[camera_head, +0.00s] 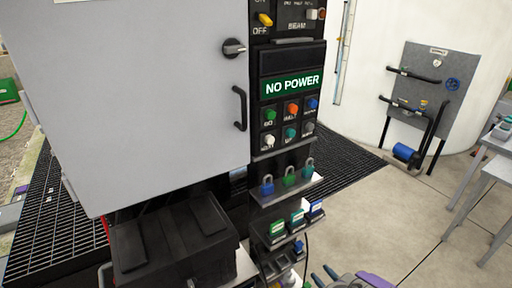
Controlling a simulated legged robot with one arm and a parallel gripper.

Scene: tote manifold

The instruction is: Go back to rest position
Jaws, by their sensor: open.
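A grey cabinet door (140,100) stands at left, above a black tote (175,245). Padlocks (290,178) and small coloured blocks (297,221) sit on shelves. A pipe panel (425,90) and grey table (490,165) stand right. The concrete floor (375,215) between is clear.

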